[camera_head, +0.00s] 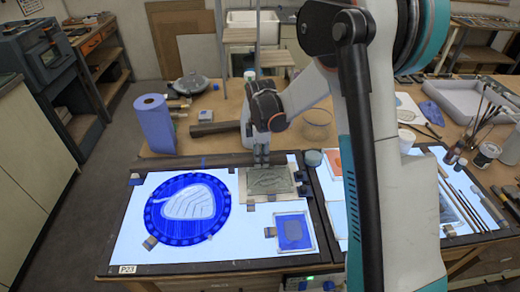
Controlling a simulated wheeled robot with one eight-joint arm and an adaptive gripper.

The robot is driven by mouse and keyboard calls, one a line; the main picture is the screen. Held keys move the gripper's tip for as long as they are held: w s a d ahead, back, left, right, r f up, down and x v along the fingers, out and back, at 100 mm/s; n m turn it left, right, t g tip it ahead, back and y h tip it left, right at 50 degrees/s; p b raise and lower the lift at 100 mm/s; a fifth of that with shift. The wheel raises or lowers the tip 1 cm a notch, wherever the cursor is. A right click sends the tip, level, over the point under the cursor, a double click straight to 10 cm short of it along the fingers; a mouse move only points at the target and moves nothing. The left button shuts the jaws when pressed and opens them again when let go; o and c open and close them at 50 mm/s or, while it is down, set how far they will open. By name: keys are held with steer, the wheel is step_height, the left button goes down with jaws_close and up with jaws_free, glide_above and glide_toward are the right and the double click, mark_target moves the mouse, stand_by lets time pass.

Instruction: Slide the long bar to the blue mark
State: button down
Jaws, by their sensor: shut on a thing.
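My gripper (262,158) points down at the back edge of the lit panel, just behind a grey textured plate (269,180). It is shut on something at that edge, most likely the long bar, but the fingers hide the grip. A dark straight strip (180,163) runs along the panel's back edge, left of the fingers; I cannot tell for sure that it is the bar. A small blue patch (203,161) sits on this strip, left of my gripper and apart from it. It may be the blue mark.
A round blue painted glass (187,209) lies on the left of the lit panel, and a small framed blue piece (292,233) at the right. A blue paper roll (155,124) and a dark block (215,128) are behind. My arm hides part of the right side.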

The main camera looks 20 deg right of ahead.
steer(key=shift+s+a, duration=0.1)
steer(key=shift+s, duration=0.35)
steer(key=c, duration=1.1)
jaws_free()
steer(key=shift+w, duration=0.1)
step_height(320, 180, up, 12)
